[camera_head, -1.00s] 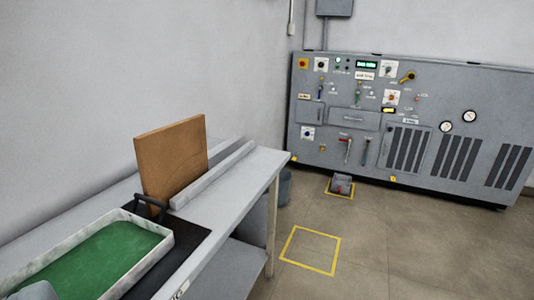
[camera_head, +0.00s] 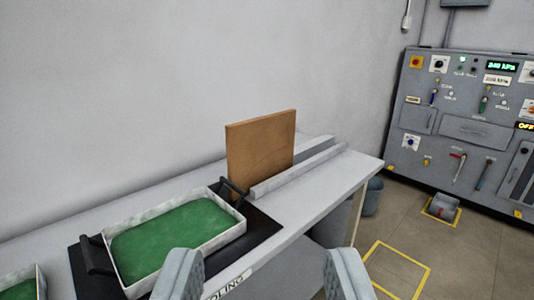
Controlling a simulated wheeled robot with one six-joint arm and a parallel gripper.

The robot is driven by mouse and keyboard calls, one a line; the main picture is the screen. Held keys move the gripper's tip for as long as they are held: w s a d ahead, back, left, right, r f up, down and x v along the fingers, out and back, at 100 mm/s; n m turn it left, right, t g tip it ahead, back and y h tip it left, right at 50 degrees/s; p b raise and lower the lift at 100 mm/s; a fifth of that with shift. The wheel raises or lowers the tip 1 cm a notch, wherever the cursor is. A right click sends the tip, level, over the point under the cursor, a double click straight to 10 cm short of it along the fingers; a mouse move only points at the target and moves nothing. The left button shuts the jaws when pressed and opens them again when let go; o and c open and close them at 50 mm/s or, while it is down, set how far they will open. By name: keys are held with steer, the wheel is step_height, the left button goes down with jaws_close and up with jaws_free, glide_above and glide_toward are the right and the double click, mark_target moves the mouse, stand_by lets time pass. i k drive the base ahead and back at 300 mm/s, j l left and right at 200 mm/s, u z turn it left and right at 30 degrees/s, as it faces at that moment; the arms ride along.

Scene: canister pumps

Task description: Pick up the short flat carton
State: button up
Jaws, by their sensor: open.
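I cannot make out a short flat carton for certain in this view.
A white-walled tray with a green bottom (camera_head: 108,262) sits on a black mat with dark handles. Part of another green tray (camera_head: 20,287) shows at lower left. The grey bench (camera_head: 318,192) runs along the wall. A control cabinet (camera_head: 470,135) stands at right, beyond floor with yellow markings.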

mark_target(259, 149)
steer(key=i+j, duration=0.1)
steer(key=i, duration=0.45)
steer(key=i+z, duration=0.1)
steer(key=i, duration=0.4)
steer(key=j, duration=0.1)
